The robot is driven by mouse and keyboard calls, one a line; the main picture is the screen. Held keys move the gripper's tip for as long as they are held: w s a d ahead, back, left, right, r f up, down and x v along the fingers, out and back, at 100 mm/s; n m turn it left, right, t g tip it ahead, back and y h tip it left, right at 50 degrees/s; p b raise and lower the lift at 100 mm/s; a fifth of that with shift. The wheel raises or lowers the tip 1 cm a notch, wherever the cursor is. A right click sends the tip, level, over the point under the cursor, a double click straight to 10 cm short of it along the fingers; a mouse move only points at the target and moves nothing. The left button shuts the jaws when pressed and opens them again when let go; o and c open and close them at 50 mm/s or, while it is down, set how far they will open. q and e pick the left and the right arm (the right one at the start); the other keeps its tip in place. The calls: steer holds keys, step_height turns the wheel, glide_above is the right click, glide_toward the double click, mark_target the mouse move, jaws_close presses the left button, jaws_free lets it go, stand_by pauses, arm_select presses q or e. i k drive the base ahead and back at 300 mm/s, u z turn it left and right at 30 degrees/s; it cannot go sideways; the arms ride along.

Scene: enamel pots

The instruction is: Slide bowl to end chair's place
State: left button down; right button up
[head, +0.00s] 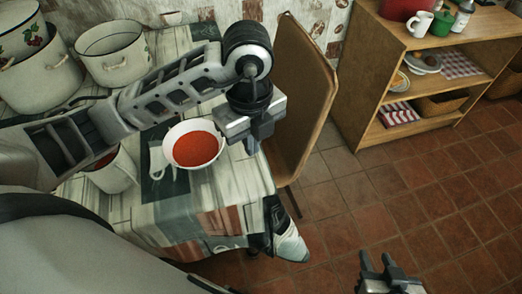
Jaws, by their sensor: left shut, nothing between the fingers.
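A white bowl (176,134) filled with red-orange soup stands upright on the cloth-covered table (190,215). The end chair (305,95), with a tan wooden back, stands at the table's right end. My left gripper (254,148) points down just right of the bowl, near the table's right edge. It is shut and empty, and looks apart from the bowl. My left arm crosses above the table and hides part of it. My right gripper (377,262) is low over the tiled floor, away from the table, with its fingers apart and nothing visible between them.
Large enamel pots (112,55) stand at the back left of the table. A white pot (112,172) with red contents stands left of the bowl, partly under my arm. A wooden shelf unit (375,60) stands at the back right. Tiled floor between is clear.

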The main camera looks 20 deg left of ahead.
mark_target(195, 144)
steer(key=z, duration=2.25)
steer(key=k, duration=1)
steer(key=u, duration=1.3)
